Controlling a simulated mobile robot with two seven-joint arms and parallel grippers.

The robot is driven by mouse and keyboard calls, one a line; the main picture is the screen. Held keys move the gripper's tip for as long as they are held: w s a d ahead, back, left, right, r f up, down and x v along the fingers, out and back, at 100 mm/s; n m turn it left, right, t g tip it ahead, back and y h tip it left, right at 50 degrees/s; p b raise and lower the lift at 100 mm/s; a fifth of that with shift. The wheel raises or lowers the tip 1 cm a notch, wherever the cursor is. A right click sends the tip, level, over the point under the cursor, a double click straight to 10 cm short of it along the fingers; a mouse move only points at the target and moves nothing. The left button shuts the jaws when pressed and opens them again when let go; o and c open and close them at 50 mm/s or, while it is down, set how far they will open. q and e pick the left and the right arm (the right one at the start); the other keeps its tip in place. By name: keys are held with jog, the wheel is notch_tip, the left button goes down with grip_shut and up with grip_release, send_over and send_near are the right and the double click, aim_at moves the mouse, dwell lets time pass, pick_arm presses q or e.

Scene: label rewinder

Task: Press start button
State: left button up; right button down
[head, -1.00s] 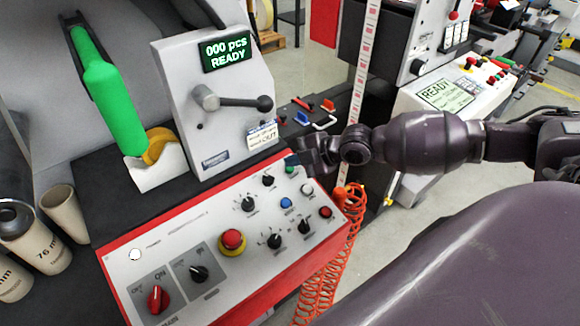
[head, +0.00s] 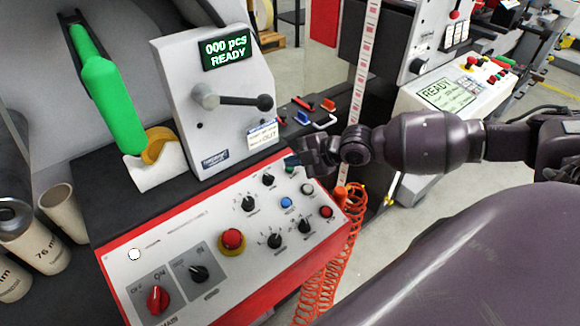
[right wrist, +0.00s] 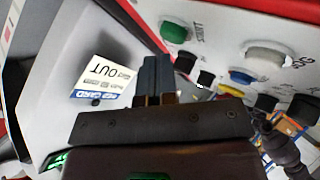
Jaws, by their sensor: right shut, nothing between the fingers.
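The green start button (right wrist: 175,31) shows in the right wrist view near the top, with the word START printed beside it. In the head view only part of the green button (head: 290,170) shows, close under my right fingertips. My right gripper (head: 291,160) is shut and empty over the top edge of the control panel (head: 185,240). In the right wrist view its closed fingers (right wrist: 155,72) point up the picture, with their tips below and left of the green button. Whether they touch it cannot be told. My left gripper is not in view.
Around the button sit a white button (head: 307,189), a blue button (head: 287,203), black knobs and a red emergency stop (head: 232,239). A grey housing with a lever (head: 235,100) and a display reading "000 pcs READY" (head: 224,51) stands behind. An orange coiled hose (head: 325,275) hangs at the right.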

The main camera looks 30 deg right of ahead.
jog(key=shift+w+f, duration=0.1)
jog(key=shift+f, duration=0.15)
dwell(0.3)
